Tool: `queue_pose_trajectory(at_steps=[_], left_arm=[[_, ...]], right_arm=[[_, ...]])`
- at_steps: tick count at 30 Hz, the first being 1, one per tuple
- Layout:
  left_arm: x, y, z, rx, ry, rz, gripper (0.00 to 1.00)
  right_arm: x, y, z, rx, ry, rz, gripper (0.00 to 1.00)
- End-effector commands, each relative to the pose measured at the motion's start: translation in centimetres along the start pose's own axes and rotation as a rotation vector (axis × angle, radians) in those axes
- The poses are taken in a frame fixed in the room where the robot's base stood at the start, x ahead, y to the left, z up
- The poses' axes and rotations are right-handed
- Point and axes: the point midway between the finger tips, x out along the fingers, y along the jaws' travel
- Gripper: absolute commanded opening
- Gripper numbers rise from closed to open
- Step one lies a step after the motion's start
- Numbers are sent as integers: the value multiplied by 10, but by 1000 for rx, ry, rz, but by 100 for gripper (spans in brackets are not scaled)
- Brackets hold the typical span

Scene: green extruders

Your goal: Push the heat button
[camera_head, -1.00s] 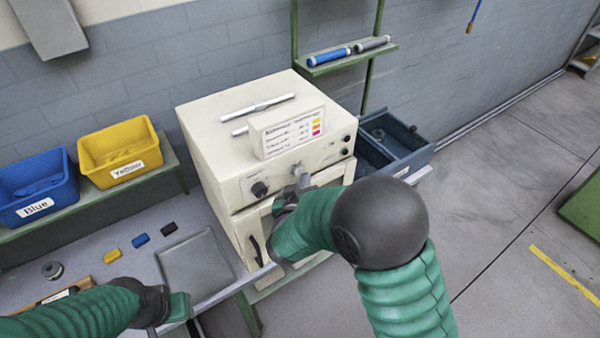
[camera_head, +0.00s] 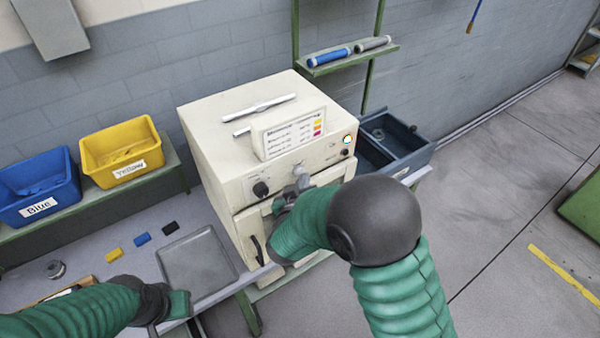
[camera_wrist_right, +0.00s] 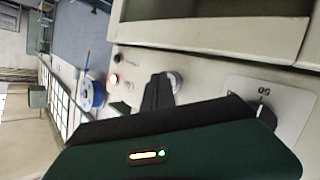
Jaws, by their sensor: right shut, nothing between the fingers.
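The cream heating machine (camera_head: 225,150) stands in the middle of the head view. I cannot read which one is the heat button. My right gripper (camera_head: 304,182) is shut and empty at the panel. In the right wrist view its dark fingers (camera_wrist_right: 158,93) overlap a round silvery knob (camera_wrist_right: 176,82); contact is unclear. My left gripper (camera_head: 178,304) is low at left; its fingers are unclear.
A grey tray (camera_head: 195,262) and several small coloured blocks (camera_head: 142,239) lie on the table left of the machine. Blue (camera_head: 38,190) and yellow (camera_head: 120,150) bins stand behind. A blue-grey bin (camera_head: 405,150) is right of the machine.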

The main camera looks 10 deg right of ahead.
Motion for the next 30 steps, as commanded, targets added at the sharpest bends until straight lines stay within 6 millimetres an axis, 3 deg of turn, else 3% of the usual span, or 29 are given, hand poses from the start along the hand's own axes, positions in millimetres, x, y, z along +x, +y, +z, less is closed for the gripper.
queue_pose_trajectory(at_steps=[18,30], left_arm=[[-1,0,0,0,0,0,36],[-1,0,0,0,0,0,36]], right_arm=[[-41,30,30,-2,-1,-1,0],[-42,30,31,0,-1,0,0]])
